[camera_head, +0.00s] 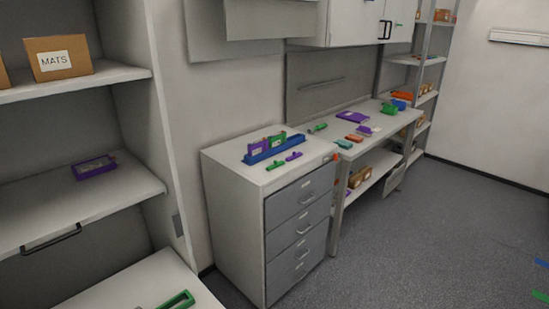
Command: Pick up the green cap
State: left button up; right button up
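A small green piece that looks like the green cap (275,166) lies on top of the grey drawer cabinet, near its front left. A similar purple piece (293,156) lies to its right. Behind them is a blue holder (276,149) with a purple and a green upright block in it. Another small green piece (320,127) lies on the workbench beyond. I cannot tell for sure which green piece is the cap. Neither of my grippers can be made out in the head view.
The drawer cabinet (230,161) stands beside the workbench (383,125), which carries purple, orange, green and blue items. Left is a shelf unit (85,82); a green frame-like part (177,300) lies low at its bottom edge.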

aim_at(276, 164)
jog(key=i+l+u, duration=0.15)
jog(key=u, duration=0.3)
jog(key=i+l+u, duration=0.1)
jog(key=u, duration=0.4)
jog(key=i+l+u, duration=0.1)
jog(key=l+u, duration=0.45)
jog(key=u, duration=0.35)
